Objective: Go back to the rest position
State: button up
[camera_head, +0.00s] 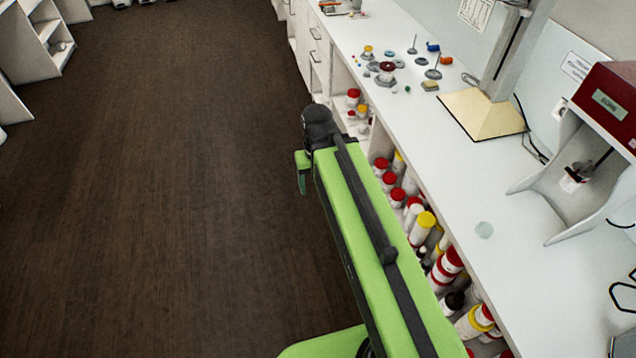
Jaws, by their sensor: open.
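My green and black arm reaches from the bottom of the head view up to a dark rounded joint near the picture's middle. A short green part of my arm hangs at the left of that joint. The arm's far end stands over the floor's edge, beside the front of the white counter (456,170). My gripper's jaws cannot be made out; they seem hidden below or behind the arm. Nothing is seen held.
Open shelves under the counter hold several red- and yellow-lidded jars (425,228), close to my arm's right. On the counter are small parts, a cream-based stand (482,114) and a red-topped machine (608,105). The dark wooden floor (160,190) at left is clear; white shelves (40,40) stand far left.

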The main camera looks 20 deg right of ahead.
jog(key=shift+f, duration=0.1)
notch_tip(320, 180, down, 7)
jog(key=b, duration=0.7)
jog(key=shift+f+b, duration=0.2)
jog(key=shift+b, duration=0.1)
dwell(0.3)
